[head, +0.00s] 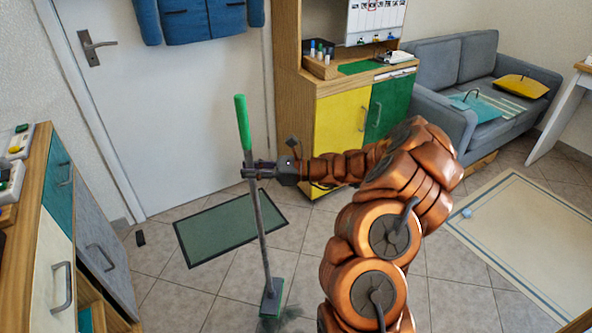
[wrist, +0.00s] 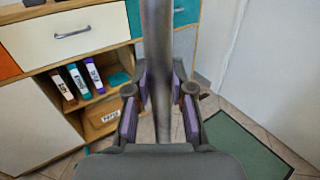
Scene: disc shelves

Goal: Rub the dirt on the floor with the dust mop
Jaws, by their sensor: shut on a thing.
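The dust mop has a green grip (head: 242,122) and a long grey pole (head: 260,225), and stands nearly upright in the head view. Its green and grey head (head: 271,298) is down at the tiled floor. A dark smudge of dirt (head: 290,314) shows on the floor beside the mop head, partly at its right and lower side. My gripper (head: 256,170) is shut around the pole, below the green grip. In the wrist view the pole (wrist: 157,60) passes between the fingers of my gripper (wrist: 158,95). The mop head and dirt are out of that view.
A green mat (head: 230,233) lies by the white door (head: 160,110). A cabinet with drawers (head: 60,235) stands at the left. A yellow and green cupboard (head: 345,118) and a grey sofa (head: 465,85) stand behind. A pale rug (head: 530,235) lies at the right.

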